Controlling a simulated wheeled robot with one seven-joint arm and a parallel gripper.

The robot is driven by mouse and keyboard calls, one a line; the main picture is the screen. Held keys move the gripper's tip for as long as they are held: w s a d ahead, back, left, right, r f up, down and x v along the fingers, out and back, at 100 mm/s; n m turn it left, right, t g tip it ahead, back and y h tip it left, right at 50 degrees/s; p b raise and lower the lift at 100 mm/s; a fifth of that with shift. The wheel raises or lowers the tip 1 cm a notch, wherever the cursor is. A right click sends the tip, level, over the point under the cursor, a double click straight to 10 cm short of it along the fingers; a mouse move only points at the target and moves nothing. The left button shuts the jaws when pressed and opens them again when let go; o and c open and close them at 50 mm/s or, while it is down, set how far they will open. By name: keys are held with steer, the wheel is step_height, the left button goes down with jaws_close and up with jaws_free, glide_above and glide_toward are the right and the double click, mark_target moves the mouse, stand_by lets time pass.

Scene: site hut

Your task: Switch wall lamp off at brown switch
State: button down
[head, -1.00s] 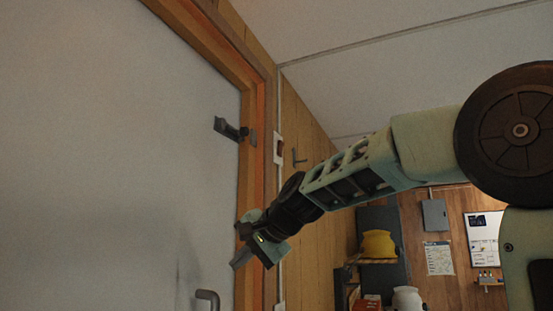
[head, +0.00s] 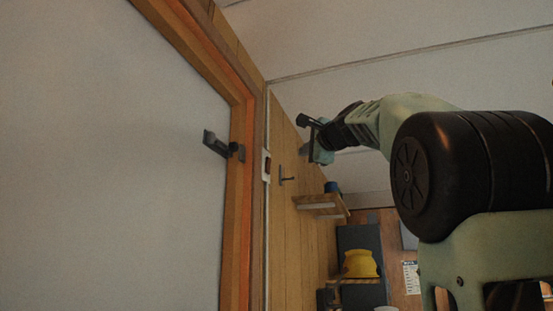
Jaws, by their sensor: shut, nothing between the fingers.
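The brown switch (head: 267,166) is a small dark brown rocker on a white plate. It sits on the wood wall just right of the orange-brown door frame, in the middle of the head view. My gripper (head: 304,123) is up and to the right of the switch in the picture, apart from it. The gripper is shut and empty. No wall lamp can be made out in this view.
A grey door (head: 120,170) with a dark latch (head: 216,144) fills the left. A wall hook (head: 285,178) is right of the switch. Beyond are a wooden shelf (head: 318,203) with a blue item (head: 333,187) and a yellow helmet-like object (head: 361,264).

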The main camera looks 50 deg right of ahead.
steer(key=p, duration=0.7)
glide_toward(269, 166)
steer(key=w+d+r, duration=0.2)
steer(key=w+d, duration=0.2)
steer(key=shift+w+a+p, duration=0.15)
steer(key=shift+w+p, duration=0.3)
steer(key=shift+w, duration=0.25)
steer(key=shift+r, duration=0.1)
